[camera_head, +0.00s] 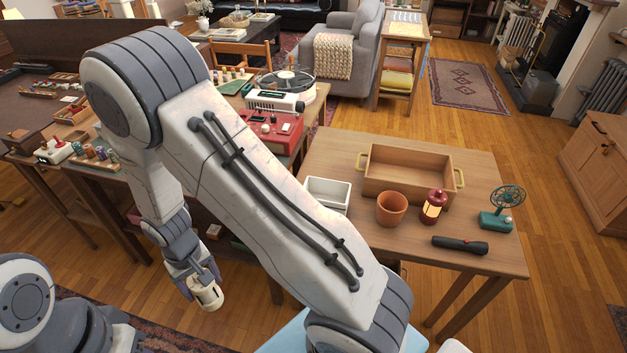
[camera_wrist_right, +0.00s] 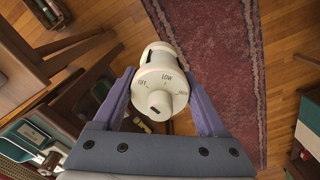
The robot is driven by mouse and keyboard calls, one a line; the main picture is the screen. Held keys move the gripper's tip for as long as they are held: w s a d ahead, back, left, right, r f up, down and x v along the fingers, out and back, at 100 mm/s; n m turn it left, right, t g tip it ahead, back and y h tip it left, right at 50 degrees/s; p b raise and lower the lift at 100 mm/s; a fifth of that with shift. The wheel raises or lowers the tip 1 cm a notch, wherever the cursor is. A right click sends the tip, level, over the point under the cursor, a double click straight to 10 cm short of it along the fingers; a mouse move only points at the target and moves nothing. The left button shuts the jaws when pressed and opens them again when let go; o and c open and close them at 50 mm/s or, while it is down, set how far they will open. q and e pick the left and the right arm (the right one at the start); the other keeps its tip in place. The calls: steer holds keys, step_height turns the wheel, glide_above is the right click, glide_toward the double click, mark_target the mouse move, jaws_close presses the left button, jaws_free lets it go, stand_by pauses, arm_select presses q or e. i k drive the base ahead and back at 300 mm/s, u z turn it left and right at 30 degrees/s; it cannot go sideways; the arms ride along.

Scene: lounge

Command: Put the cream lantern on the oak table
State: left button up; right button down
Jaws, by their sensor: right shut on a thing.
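The cream lantern (camera_head: 207,296) hangs low over the floor at the left of the head view, shut in my right gripper (camera_head: 202,280). In the right wrist view the cream lantern (camera_wrist_right: 160,92) sits between the two fingers of my right gripper (camera_wrist_right: 162,105), its dial end marked OFF, LOW and HIGH facing the camera. The light oak table (camera_head: 468,255) stands at the right of the head view, well apart from the lantern. My left gripper is not in view.
The oak table holds a wooden tray (camera_head: 410,188), white bin (camera_head: 327,195), terracotta pot (camera_head: 391,209), red lantern (camera_head: 433,207), green fan (camera_head: 497,220) and black flashlight (camera_head: 460,245). Its front left top shows bare wood. A dark game table (camera_head: 25,110) stands left.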

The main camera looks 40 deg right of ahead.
mark_target(364, 206)
steer(key=u, duration=0.85)
steer(key=i, duration=1.05)
steer(key=z, duration=2.35)
steer(key=i, duration=0.5)
steer(key=u, duration=0.05)
